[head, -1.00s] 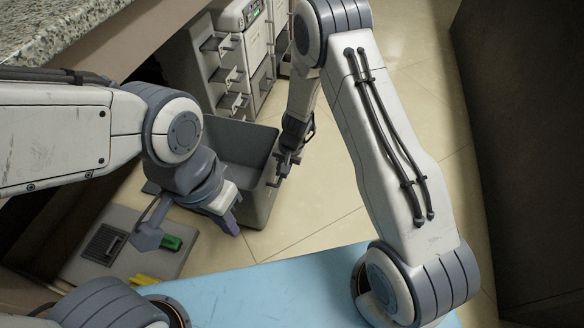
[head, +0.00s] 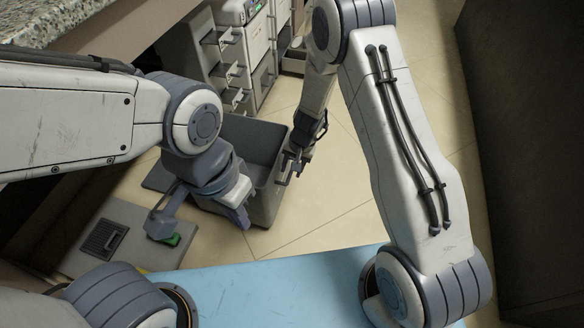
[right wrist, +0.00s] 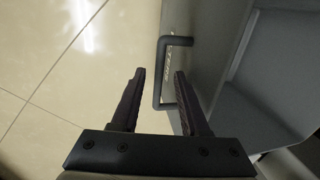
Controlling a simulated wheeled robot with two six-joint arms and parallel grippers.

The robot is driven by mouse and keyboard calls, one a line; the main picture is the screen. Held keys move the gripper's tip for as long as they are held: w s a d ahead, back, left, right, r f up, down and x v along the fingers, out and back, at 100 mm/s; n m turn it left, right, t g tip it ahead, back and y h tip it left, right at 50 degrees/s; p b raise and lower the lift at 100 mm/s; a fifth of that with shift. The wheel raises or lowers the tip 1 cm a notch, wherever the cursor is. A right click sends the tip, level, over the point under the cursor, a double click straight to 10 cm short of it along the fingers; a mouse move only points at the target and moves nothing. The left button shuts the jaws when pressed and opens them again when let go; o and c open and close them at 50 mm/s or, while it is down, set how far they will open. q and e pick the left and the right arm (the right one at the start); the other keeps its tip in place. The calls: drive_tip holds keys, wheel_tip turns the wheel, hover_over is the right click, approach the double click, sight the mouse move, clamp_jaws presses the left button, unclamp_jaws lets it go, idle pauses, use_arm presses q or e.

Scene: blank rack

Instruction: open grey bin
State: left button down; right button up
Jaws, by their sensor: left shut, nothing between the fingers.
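The grey bin (head: 268,211) stands low on the floor beyond the blue surface, and its hollow inside shows. A dark bracket-shaped handle (right wrist: 174,41) sticks out from its grey side in the right wrist view. My right gripper (head: 290,166) is at the bin's right side. In the right wrist view my right gripper (right wrist: 159,72) is open, with the handle's bar appearing between the fingertips; I cannot tell whether they touch it. My left gripper (head: 243,220) is shut and empty, in front of the bin's left part, which my left wrist partly hides.
A white cabinet (head: 262,52) with several small open trays stands behind. A grey panel (head: 128,222) lies at left, with a green item (head: 171,240) partly hidden by my left wrist. A blue surface (head: 270,290) is in front. Tiled floor (head: 335,185) is clear right of the bin.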

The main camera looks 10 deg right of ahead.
drive_tip(key=shift+r, duration=0.1)
wheel_tip(320, 180, up, 10)
drive_tip(key=d+p, duration=0.1)
drive_tip(key=p, duration=0.5)
drive_tip(key=shift+s+d, duration=0.4)
drive_tip(key=shift+s, duration=0.05)
